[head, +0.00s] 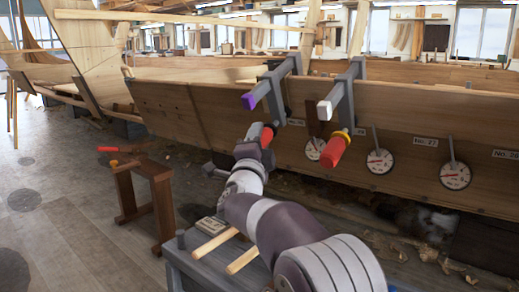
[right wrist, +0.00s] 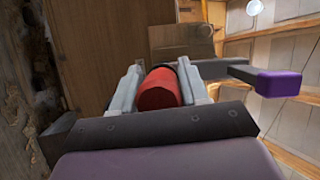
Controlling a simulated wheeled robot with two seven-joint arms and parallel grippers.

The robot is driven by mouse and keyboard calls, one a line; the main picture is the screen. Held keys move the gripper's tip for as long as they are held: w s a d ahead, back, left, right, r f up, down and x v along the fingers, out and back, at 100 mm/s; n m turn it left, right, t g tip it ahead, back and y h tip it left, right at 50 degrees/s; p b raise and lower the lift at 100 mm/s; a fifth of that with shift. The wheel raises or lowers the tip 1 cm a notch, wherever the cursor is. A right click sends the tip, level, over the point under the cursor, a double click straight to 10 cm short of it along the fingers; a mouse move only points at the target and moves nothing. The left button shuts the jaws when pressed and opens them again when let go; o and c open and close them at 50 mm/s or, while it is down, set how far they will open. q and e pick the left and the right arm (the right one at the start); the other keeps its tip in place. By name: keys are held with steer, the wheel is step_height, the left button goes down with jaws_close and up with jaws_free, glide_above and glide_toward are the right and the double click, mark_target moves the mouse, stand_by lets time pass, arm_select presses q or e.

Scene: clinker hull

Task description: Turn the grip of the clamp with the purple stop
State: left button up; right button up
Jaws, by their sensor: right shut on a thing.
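The clamp with the purple stop (head: 249,101) sits over the top edge of the hull planking. Its grey bar (head: 272,84) runs toward me, and its red grip (head: 268,132) hangs below. My right gripper (head: 265,138) is shut on this red grip, hiding part of it in the head view. In the right wrist view the red grip (right wrist: 160,90) lies between the two grey fingers, and the purple stop (right wrist: 278,83) is to the right. A second clamp with a white stop (head: 325,110) and a larger-looking red grip (head: 333,150) is to the right. My left gripper is not in view.
The wooden hull side (head: 220,105) stands behind the clamps. Round dials (head: 380,161) hang on it to the right. A small wooden trestle (head: 145,190) is on the floor at left. A grey bench (head: 200,268) with wooden handles (head: 215,245) is below my right arm.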

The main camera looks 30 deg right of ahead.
steer(key=shift+w+a+f, duration=0.1)
steer(key=shift+f, duration=0.15)
steer(key=o, duration=0.9)
steer(key=shift+c, duration=0.2)
steer(key=shift+o, duration=0.5)
steer(key=shift+r, duration=0.15)
steer(key=p+v, duration=0.3)
steer(key=v, duration=1)
